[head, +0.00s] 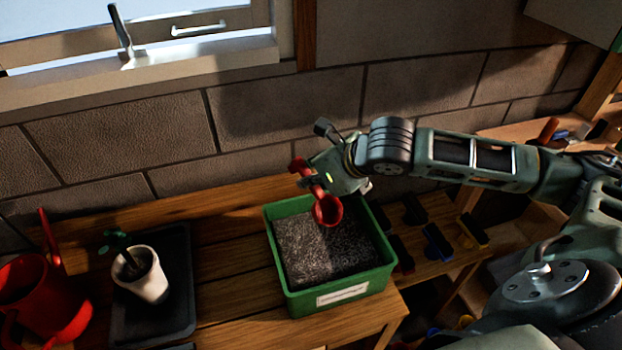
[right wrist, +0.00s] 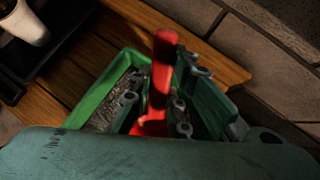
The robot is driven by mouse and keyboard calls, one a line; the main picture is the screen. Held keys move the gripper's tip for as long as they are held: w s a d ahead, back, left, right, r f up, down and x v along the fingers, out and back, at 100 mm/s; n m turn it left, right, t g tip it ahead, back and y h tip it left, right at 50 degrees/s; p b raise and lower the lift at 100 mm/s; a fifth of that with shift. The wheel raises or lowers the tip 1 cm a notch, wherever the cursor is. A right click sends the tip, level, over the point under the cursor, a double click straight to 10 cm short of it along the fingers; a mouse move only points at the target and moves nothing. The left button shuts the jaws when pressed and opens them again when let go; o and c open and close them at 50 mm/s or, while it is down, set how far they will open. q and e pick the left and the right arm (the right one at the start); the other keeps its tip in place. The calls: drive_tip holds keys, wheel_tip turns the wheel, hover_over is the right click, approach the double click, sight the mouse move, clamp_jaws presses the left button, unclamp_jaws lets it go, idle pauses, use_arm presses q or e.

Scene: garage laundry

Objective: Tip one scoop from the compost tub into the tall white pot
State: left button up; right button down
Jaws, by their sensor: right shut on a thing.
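A red scoop (head: 326,209) is held by my right gripper (head: 318,178) above the back part of the green compost tub (head: 378,278). The scoop's handle (right wrist: 163,70) shows between the fingers in the right wrist view. The tub holds dark speckled compost (head: 320,248). I cannot tell whether the scoop has compost in it. The white pot (head: 149,284) stands to the left of the tub on a dark tray (head: 180,310), with a small green plant in it. It shows partly in the right wrist view (right wrist: 28,24). My left gripper is not in view.
A red watering can (head: 38,298) stands at the far left of the wooden bench. Bare bench lies between the tray and the tub. Several small dark, blue and yellow items (head: 438,243) lie right of the tub. A block wall (head: 270,125) rises behind.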

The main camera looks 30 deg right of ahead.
sight(302, 165)
wheel_tip(302, 165, down, 9)
drive_tip(key=b, duration=0.3)
drive_tip(key=shift+f, duration=0.15)
idle(0.3)
drive_tip(key=shift+s+f, duration=0.2)
drive_tip(key=shift+f, duration=0.05)
idle(0.6)
drive_tip(key=r+p, duration=0.7)
drive_tip(key=p, duration=0.1)
drive_tip(key=r+p, duration=0.7)
drive_tip(key=p, duration=0.2)
drive_tip(key=shift+w+r, duration=0.2)
drive_tip(key=shift+r, duration=0.15)
drive_tip(key=shift+f, duration=0.1)
